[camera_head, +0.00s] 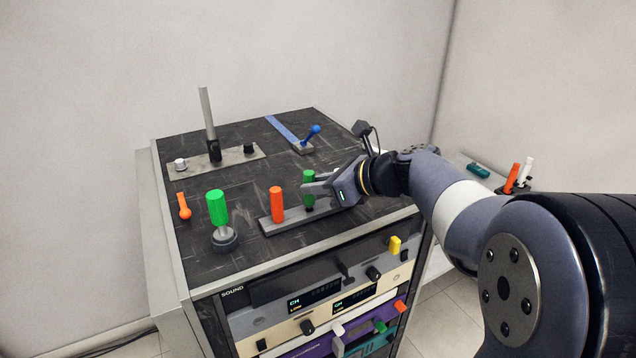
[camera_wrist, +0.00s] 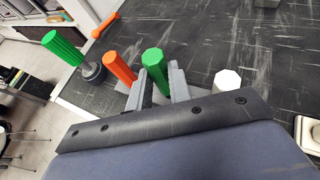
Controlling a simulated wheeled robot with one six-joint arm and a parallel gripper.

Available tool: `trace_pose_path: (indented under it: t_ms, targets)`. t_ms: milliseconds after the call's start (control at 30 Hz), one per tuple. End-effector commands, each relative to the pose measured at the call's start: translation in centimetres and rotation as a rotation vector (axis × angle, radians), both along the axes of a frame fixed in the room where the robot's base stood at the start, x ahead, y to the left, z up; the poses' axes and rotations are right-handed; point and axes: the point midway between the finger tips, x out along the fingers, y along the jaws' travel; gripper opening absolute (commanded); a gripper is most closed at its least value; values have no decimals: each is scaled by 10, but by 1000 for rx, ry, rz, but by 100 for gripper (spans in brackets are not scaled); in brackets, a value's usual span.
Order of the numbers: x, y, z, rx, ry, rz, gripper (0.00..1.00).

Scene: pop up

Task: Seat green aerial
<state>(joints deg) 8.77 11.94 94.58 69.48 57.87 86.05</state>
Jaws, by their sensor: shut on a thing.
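A short green cylinder (camera_head: 309,181), likely the green aerial, stands upright at a grey strip on the cabinet top. My gripper (camera_head: 318,189) reaches in from the right and is shut on it low down. In the wrist view, the green cylinder (camera_wrist: 153,58) sits between the two fingers of my gripper (camera_wrist: 159,74). An orange cylinder (camera_head: 277,204) stands on the same grey strip (camera_head: 290,223), just left of the fingers. A white cylinder (camera_wrist: 227,80) shows right of the fingers in the wrist view. The fingers hide the green cylinder's foot, so I cannot tell whether it touches the strip.
A larger green handle (camera_head: 217,206) stands on a round grey base at the left. An orange lever (camera_head: 184,208), a plate with a tall grey rod (camera_head: 207,115) and a blue lever (camera_head: 311,134) lie beyond. A side shelf at right holds a teal piece (camera_head: 478,170).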

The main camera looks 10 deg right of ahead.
Motion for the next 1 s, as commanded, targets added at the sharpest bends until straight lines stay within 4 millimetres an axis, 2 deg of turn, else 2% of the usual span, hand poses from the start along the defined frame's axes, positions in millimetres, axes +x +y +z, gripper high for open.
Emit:
trace_pose_path:
  t_ms: [500,867,900,1000]
  targets:
    - [0,0,-16,1,1,0,0]
    - [0,0,-17,0,1,0,0]
    - [0,0,-17,0,1,0,22]
    - [0,0,-17,0,1,0,30]
